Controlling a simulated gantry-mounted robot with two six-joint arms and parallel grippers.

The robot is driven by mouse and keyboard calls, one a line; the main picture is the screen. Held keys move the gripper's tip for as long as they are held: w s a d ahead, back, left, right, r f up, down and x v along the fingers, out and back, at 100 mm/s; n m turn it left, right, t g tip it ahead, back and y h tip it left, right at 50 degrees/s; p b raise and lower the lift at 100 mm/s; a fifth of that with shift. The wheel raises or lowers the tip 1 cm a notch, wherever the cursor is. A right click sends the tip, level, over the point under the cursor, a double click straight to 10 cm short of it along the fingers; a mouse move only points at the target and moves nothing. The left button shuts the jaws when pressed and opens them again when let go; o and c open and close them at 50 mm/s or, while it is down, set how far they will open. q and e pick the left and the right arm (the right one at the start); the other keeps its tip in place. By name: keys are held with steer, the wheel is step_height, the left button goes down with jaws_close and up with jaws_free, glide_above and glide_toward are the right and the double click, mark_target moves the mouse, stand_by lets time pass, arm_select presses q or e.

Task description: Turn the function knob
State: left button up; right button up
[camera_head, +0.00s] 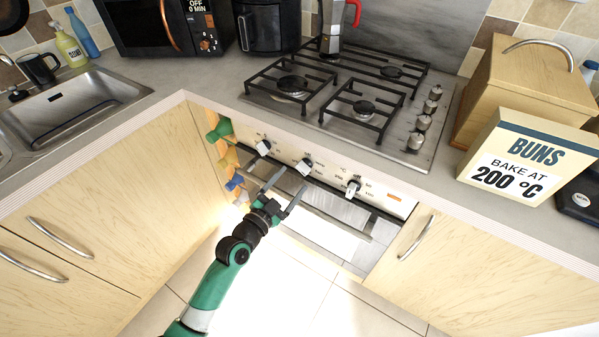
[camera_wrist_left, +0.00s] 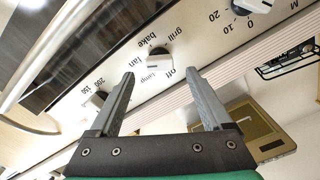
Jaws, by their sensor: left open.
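The function knob (camera_head: 304,166) is the middle of three knobs on the oven's control panel (camera_head: 325,173). In the left wrist view the function knob (camera_wrist_left: 159,61) is white, with the words off, lamp, fan, bake and grill around it. Its exact setting is hard to tell. My left gripper (camera_head: 291,182) is open and empty in front of the panel, just below the function knob. In the wrist view the two fingertips (camera_wrist_left: 158,77) lie on either side of the knob, apparently short of it. My right gripper is not in view.
A numbered knob (camera_head: 263,147) sits left of the function knob, and a temperature knob (camera_head: 353,186) right of it. The oven handle (camera_head: 322,207) runs below the panel. The hob (camera_head: 350,100) is above. A buns box (camera_head: 525,160) stands on the right worktop.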

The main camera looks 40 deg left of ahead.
mark_target(301, 171)
arm_select(q)
steer(key=w, duration=0.3)
steer(key=w+a, duration=0.1)
steer(key=w, duration=0.1)
steer(key=shift+b, duration=0.35)
jaws_close()
